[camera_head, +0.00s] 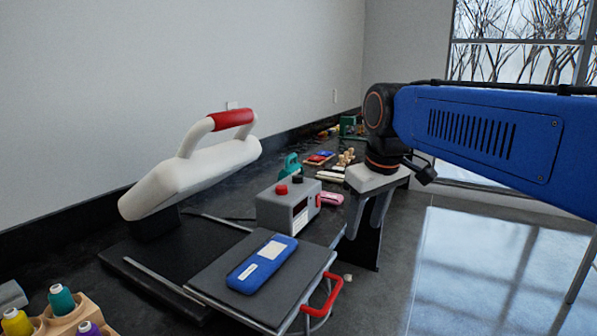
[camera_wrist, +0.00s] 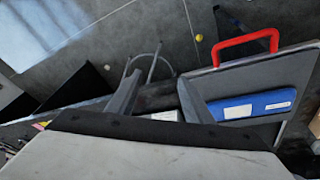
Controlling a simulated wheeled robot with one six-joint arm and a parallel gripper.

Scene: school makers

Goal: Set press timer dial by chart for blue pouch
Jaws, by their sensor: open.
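The grey press timer box (camera_head: 285,213) stands behind the press plate in the head view. A red knob (camera_head: 281,189) and a black knob (camera_head: 297,179) sit on its top; I cannot tell which is the dial. A white label (camera_head: 300,220) is on its front, too small to read. The blue pouch (camera_head: 262,264) lies flat on the dark press plate (camera_head: 215,262); it also shows in the wrist view (camera_wrist: 255,105). My gripper (camera_head: 366,228) is open and empty, pointing down, right of the timer box and apart from it. Its fingers show in the wrist view (camera_wrist: 158,100).
The press's white raised top (camera_head: 190,178) with a red handle (camera_head: 232,119) stands left of the timer. A red pull handle (camera_head: 325,298) juts from the plate's front. Thread spools (camera_head: 62,300) stand front left. Small items, including a pink one (camera_head: 331,198), lie behind the timer.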

